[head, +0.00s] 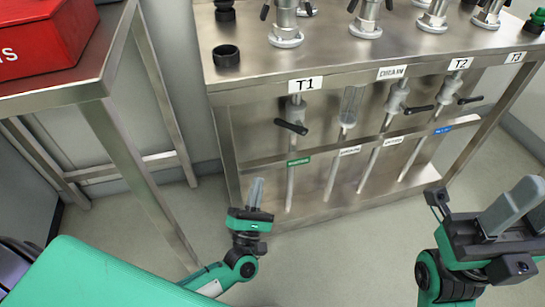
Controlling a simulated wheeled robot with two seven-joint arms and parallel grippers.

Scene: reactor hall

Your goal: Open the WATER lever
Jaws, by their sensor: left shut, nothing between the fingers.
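Several pipes hang below the steel table, each with a small tag. The first pipe has a black lever (291,127) and a green tag (298,161). The third has a black lever (418,109) and a white tag (393,141). The fourth has a black lever (470,99) and a blue tag (442,130). The tag print is too small to read, so I cannot tell which lever is WATER. My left gripper (257,192) is shut and empty, low in front of the table, apart from the levers. My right gripper (508,208) is at the right edge, partly cut off.
The steel table (255,75) carries valve fittings and a black ring (227,56); its front edge has T1, DRAIN, T2 and T3 signs. A clear tube (350,105) is on the second pipe. A red box (45,35) stands on another table at left. The floor between is clear.

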